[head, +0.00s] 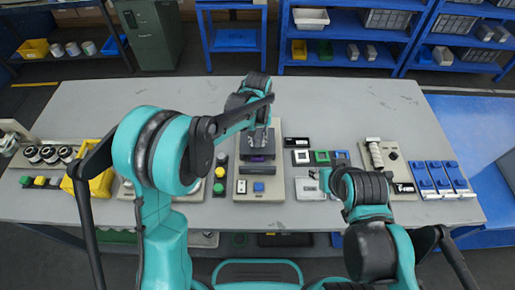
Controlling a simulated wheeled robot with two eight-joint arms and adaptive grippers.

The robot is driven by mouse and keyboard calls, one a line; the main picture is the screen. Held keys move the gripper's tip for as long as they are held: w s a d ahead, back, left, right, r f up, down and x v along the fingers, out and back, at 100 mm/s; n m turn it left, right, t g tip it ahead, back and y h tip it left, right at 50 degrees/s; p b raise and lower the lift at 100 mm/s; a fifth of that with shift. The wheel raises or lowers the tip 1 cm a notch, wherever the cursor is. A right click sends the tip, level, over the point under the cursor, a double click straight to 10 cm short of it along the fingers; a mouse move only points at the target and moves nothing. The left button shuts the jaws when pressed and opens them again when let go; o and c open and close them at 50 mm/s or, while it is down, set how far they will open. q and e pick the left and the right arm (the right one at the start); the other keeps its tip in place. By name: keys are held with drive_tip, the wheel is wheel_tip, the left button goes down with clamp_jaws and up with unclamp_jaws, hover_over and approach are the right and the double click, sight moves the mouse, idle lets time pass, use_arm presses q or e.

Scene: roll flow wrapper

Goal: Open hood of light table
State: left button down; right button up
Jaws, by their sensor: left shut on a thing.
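The light table (280,143) is a beige box near the middle of the bench, with a dark, purplish panel at its centre. A dark grey bar and a blue button show on the beige unit at its near end. My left gripper (258,138) reaches over its far part, fingers down, shut on what looks like the hood of the light table. The fingers and wrist partly cover the hood, so its exact angle is hard to tell. My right gripper (326,180) is low over the bench to the right, apart from the light table; its jaws are too small to read.
Right of the light table lie small framed squares (322,157) and a silver piece (307,189). Farther right are a roller unit (393,160) and blue blocks (441,178). A yellow bin (100,184) and several rolls stand left. The bench's far part is clear.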

use_arm(q)
drive_tip(key=w, duration=0.8)
drive_tip(key=shift+w+p, duration=0.15)
drive_tip(key=shift+p, duration=0.15)
drive_tip(key=c, duration=1.3)
unclamp_jaws()
wheel_tip(320, 180, up, 12)
